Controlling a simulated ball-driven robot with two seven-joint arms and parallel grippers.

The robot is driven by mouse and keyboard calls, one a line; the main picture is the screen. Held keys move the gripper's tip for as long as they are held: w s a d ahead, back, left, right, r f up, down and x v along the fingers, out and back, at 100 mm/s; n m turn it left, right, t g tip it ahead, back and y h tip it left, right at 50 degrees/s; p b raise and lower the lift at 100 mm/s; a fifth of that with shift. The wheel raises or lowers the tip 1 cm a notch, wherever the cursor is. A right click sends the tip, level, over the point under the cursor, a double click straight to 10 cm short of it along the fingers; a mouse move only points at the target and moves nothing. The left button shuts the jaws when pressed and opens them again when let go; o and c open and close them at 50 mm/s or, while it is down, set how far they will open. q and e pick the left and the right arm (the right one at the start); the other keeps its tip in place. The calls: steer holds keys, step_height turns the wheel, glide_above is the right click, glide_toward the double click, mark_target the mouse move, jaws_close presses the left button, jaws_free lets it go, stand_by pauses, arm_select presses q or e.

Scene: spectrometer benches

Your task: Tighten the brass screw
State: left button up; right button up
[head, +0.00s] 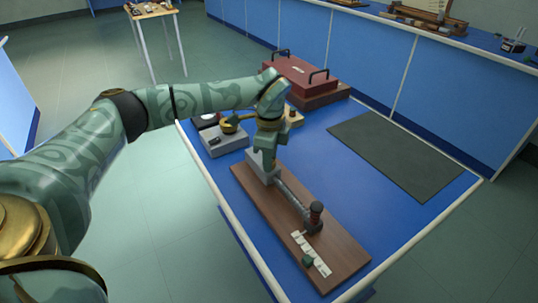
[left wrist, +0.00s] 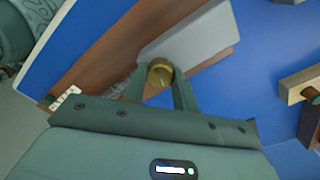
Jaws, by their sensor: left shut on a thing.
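The brass screw (left wrist: 159,72) shows its round head in the left wrist view, at the grey block (left wrist: 190,38) on the wooden baseboard. My left gripper (left wrist: 161,82) is shut on the screw head, with one finger on each side. In the head view my left gripper (head: 267,150) points down over the far end of the baseboard (head: 255,203), hiding the screw and part of the grey block (head: 262,172). A dark grey rod (head: 293,197) runs from the block to a post with a black knob (head: 316,209). My right gripper is out of view.
A white scale strip (head: 311,253) lies near the baseboard's front end. A grey box (head: 224,139) with a brass pan (head: 231,125) stands behind my gripper. A red case (head: 300,74) with black handles is at the back. A dark mat (head: 395,155) lies bare on the right.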

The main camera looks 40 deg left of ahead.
arm_select(q)
steer(key=m+p, duration=0.5)
steer(key=shift+r+p, duration=0.3)
steer(key=shift+r, duration=0.05)
steer(key=m+p, duration=0.3)
steer(key=m, duration=0.1)
steer(key=shift+f, duration=0.1)
steer(key=m+p, duration=0.3)
steer(key=m, duration=0.2)
steer(key=shift+f+m, duration=0.1)
steer(key=shift+m, duration=0.3)
steer(key=m+p, duration=0.1)
steer(key=m, duration=0.4)
steer(key=shift+f+m, duration=0.1)
steer(key=shift+m, duration=0.2)
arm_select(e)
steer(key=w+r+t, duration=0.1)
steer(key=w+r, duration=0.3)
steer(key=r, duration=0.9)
arm_select(q)
steer(key=o, duration=1)
steer(key=shift+c, duration=0.2)
